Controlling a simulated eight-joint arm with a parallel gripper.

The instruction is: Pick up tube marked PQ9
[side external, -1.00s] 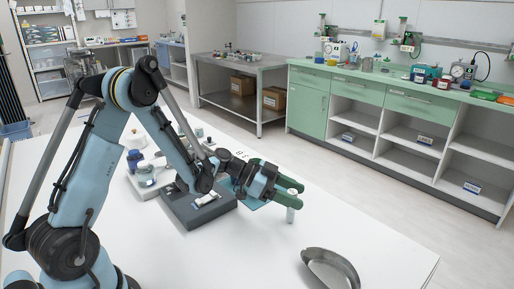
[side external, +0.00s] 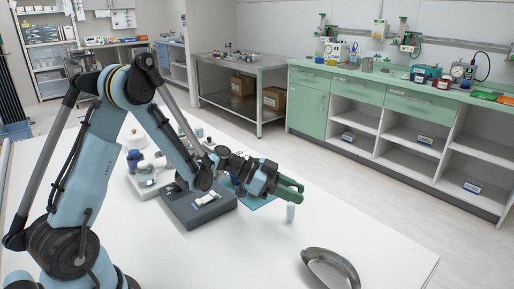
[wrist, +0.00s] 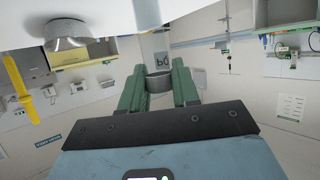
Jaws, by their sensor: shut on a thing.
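A small white tube (side external: 291,212) stands upright on the white table, below and between the green fingers of my gripper (side external: 291,190). In the wrist view, the green fingers (wrist: 158,84) are shut on the tube's grey end (wrist: 159,82). Dark upside-down characters show on the tube's pale side (wrist: 161,59). They are only partly visible, so I cannot read the full mark. The fingers hide part of the tube in the side view.
A metal kidney dish (side external: 331,268) lies at the table's front right, also in the wrist view (wrist: 68,32). Bare table (side external: 225,262) lies in front.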

